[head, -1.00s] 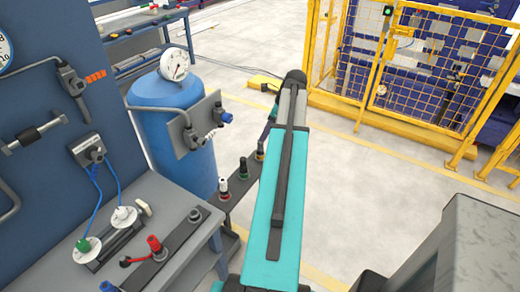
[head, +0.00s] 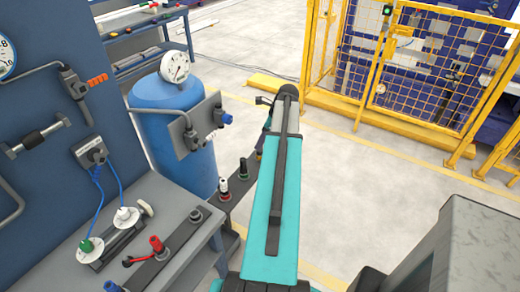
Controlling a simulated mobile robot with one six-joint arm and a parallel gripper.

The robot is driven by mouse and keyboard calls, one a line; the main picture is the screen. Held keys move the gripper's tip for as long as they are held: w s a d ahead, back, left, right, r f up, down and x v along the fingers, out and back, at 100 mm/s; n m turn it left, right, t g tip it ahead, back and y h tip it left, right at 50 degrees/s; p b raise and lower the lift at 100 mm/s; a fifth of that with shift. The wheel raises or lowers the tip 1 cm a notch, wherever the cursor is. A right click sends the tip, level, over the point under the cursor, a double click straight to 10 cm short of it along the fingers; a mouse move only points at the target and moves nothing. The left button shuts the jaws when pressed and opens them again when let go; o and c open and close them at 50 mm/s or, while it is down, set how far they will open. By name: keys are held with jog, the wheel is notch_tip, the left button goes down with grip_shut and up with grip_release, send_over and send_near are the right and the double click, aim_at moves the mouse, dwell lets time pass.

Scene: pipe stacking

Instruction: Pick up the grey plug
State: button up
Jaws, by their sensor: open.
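A short, dark grey round piece (head: 196,215), which looks like the grey plug, stands at the right end of a dark strip (head: 178,238) on the grey bench. It is upright and unobstructed. A red plug (head: 157,245) and a blue plug (head: 110,286) stand along the same strip. My teal arm rises right of the bench and hides what is behind it. A small dark part of my arm's end shows left of the elbow, well apart from the grey plug. My gripper's fingers cannot be made out there.
A side shelf (head: 232,188) holds white, green and orange-topped plugs close to my arm. A blue tank (head: 170,95) with a gauge stands behind the bench. Two white discs with blue cables lie on the bench's left. Open floor lies right, before a yellow fence (head: 420,60).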

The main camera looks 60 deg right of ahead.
dwell(0.4)
grip_shut()
jog(key=shift+r, duration=0.1)
jog(key=shift+r+b, duration=0.5)
jog(key=shift+r, duration=0.5)
jog(key=shift+s+r+b, duration=0.4)
jog(key=shift+r, duration=0.2)
jog(key=s+r+b, duration=0.1)
jog(key=s+b, duration=0.2)
jog(key=s, duration=1.2)
jog(key=shift+a+r, duration=0.3)
jog(key=shift+s+r, duration=0.1)
notch_tip(320, 180, up, 8)
jog(key=p, duration=0.7)
